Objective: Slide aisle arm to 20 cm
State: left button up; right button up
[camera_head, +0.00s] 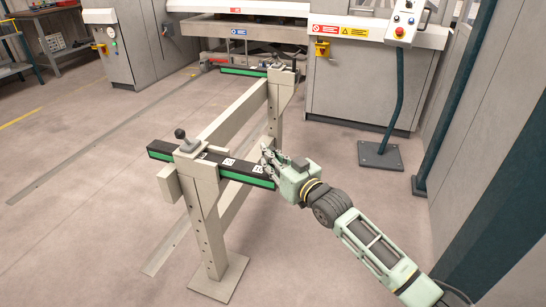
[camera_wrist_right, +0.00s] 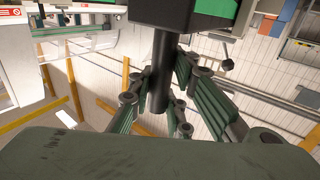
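The near aisle arm (camera_head: 238,172), a black bar with a green side strip, lies across the top of a beige post (camera_head: 205,215). Small white labels run along its top, too small to read surely. A dark knobbed lever (camera_head: 181,135) stands on the post top. My right gripper (camera_head: 271,158) is at the bar's right end. In the right wrist view a black cylindrical handle (camera_wrist_right: 160,75) hangs from a black and green block (camera_wrist_right: 190,15). The fingers of my right gripper (camera_wrist_right: 160,95) stand on both sides of it; contact is unclear. My left gripper is out of view.
A beige rail (camera_head: 235,110) joins the near post to a far post with a second black and green arm (camera_head: 243,71). Machine cabinets (camera_head: 365,90) stand behind. A pedestal base (camera_head: 380,155) is at the right. The left floor is mostly clear.

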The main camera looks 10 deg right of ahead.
jog(key=o, duration=0.5)
jog(key=v, duration=1.2)
jog(key=shift+s+f, duration=0.1)
